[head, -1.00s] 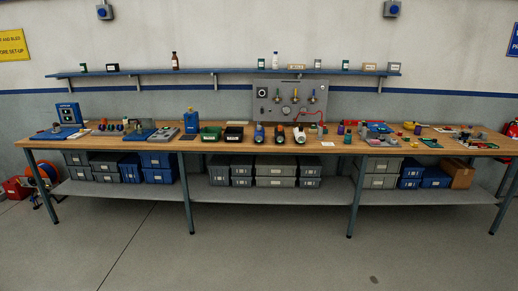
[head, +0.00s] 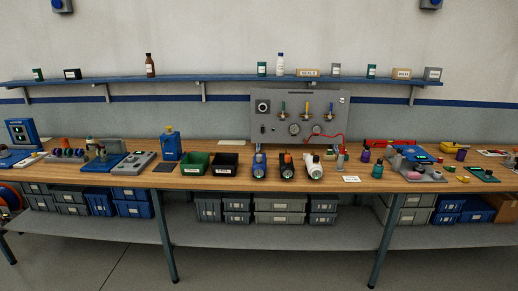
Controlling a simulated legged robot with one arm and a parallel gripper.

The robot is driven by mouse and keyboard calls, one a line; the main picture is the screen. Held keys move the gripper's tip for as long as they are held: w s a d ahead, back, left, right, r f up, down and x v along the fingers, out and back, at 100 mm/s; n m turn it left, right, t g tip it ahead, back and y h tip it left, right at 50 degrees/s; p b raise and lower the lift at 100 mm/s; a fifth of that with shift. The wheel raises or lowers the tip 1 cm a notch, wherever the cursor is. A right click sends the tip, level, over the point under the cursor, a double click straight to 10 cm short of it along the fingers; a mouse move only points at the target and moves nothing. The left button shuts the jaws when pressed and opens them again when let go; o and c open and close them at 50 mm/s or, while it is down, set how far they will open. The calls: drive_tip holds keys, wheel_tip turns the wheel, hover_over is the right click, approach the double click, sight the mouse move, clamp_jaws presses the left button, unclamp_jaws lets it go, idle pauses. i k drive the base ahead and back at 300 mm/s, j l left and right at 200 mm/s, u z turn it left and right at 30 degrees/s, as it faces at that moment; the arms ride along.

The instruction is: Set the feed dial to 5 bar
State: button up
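A grey upright panel (head: 350,104) stands at the back of the workbench (head: 215,183), right of the middle. A dark round dial (head: 263,106) sits at the panel's upper left; its setting is too small to read. A red hose (head: 328,135) curves at the panel's lower right. My gripper is not in view.
Bottles and tools (head: 287,166) stand on the bench before the panel. Green (head: 195,164) and black (head: 225,164) bins are left of them. A blue shelf (head: 205,79) runs above. Grey floor (head: 110,268) is clear in front of the bench.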

sight(262, 107)
drive_tip(key=i, duration=1.75)
